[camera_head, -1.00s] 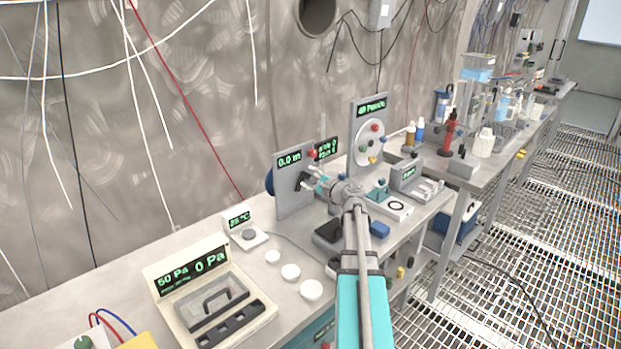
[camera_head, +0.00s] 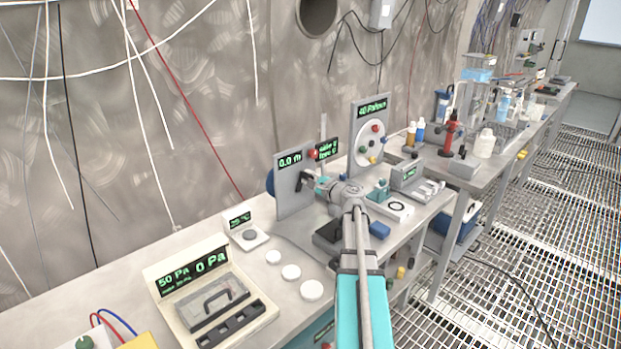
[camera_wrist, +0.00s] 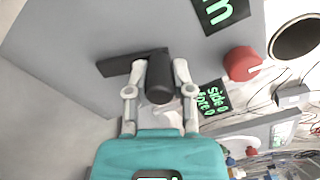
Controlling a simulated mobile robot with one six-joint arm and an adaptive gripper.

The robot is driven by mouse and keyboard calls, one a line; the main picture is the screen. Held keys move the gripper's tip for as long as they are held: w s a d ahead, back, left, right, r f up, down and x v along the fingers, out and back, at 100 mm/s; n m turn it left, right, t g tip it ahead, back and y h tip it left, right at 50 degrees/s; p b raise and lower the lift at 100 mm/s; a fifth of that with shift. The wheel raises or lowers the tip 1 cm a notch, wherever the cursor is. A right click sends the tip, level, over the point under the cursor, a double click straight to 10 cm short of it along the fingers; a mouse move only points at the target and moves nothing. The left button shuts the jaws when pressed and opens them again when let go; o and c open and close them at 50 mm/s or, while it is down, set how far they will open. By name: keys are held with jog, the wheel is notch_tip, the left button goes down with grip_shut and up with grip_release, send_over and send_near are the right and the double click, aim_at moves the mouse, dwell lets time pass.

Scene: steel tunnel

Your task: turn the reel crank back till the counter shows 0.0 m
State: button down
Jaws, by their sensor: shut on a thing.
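The reel panel (camera_head: 291,200) is a grey upright plate on the bench. Its counter (camera_head: 289,161) reads 0.0 m in green. Part of a blue round reel (camera_head: 269,181) shows behind the panel's left edge. The black crank (camera_wrist: 118,65) shows in the wrist view, its arm pointing left from its round black knob (camera_wrist: 159,82). My gripper (camera_wrist: 160,80) is shut on the knob, one grey finger on each side. In the head view my gripper (camera_head: 313,184) is at the panel's face, and its fingertips are small and partly hidden there.
A red knob (camera_wrist: 241,63) and a second green display (camera_head: 327,149) are beside the crank. A disc with coloured knobs (camera_head: 369,143) stands to the right. A pressure box (camera_head: 212,290) and white round lids (camera_head: 291,272) lie on the near bench.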

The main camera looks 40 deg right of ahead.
jog(key=shift+a+r+n, duration=0.1)
jog(key=shift+a+n, duration=0.35)
jog(key=shift+n, duration=0.45)
jog(key=shift+a+r+n, duration=0.1)
jog(key=shift+a+n, duration=0.35)
jog(key=shift+n, duration=0.45)
jog(key=shift+c, duration=2.4)
grip_release()
jog(key=shift+s, duration=0.1)
jog(key=s+d, duration=0.1)
jog(key=s, duration=1.1)
